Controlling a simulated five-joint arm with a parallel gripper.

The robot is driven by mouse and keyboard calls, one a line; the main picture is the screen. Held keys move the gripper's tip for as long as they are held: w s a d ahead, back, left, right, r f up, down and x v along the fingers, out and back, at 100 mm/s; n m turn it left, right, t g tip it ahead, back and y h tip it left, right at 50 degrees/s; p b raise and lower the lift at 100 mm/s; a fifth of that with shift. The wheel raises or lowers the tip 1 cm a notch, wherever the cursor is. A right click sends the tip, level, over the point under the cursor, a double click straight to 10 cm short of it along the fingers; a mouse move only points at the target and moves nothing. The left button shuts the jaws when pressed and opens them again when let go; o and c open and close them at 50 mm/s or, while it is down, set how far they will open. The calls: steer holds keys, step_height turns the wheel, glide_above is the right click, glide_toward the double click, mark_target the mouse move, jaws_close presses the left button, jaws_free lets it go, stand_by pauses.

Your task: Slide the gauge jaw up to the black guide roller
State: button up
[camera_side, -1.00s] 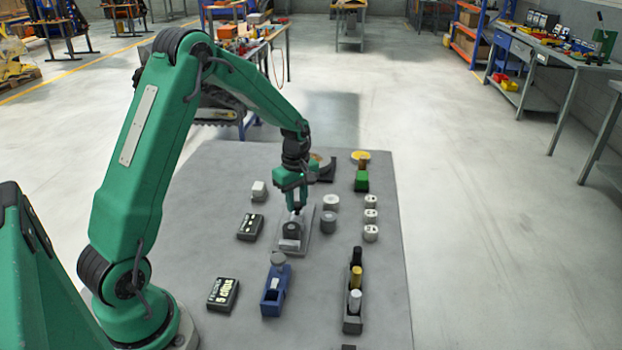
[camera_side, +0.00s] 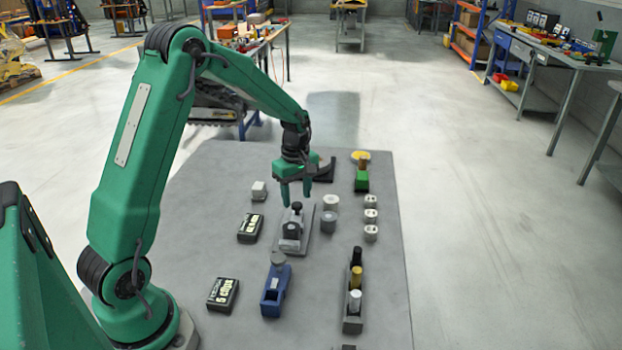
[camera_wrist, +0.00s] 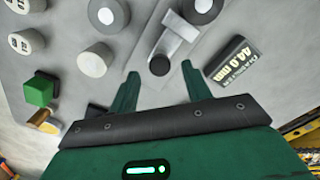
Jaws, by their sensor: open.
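The gauge is a pale grey plate (camera_side: 308,240) on the worktable. Its grey sliding jaw (camera_wrist: 180,24) has a black knob (camera_side: 297,206), which also shows in the wrist view (camera_wrist: 159,65). My gripper (camera_side: 296,195) is open and empty, above and beyond the knob. Its two green fingers (camera_wrist: 158,90) are apart, with the knob visible between them.
A dark box (camera_wrist: 232,60) marked 44.0 mm lies left of the gauge in the side view. Pale cylinders (camera_side: 330,202) stand to its right. A green block (camera_side: 361,181) is farther back. A blue holder (camera_side: 271,298) and a rack (camera_side: 352,323) are nearer.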

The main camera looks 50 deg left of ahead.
mark_target(297, 205)
steer(key=shift+r, duration=2.9)
steer(key=shift+s+d+r, duration=0.15)
steer(key=shift+d+r, duration=0.05)
steer(key=shift+r, duration=0.1)
steer(key=s+d+r+m+t, duration=0.2)
steer(key=s+d+r+m, duration=0.4)
steer(key=s+m, duration=0.3)
steer(key=s+d+r+m+t, duration=0.3)
steer(key=s+d+r+m, duration=0.3)
steer(key=s+m, duration=0.3)
steer(key=s+d, duration=0.1)
steer(key=s, duration=0.2)
steer(key=shift+s+d+t, duration=0.15)
steer(key=shift+d+t, duration=0.15)
steer(key=shift+d, duration=0.1)
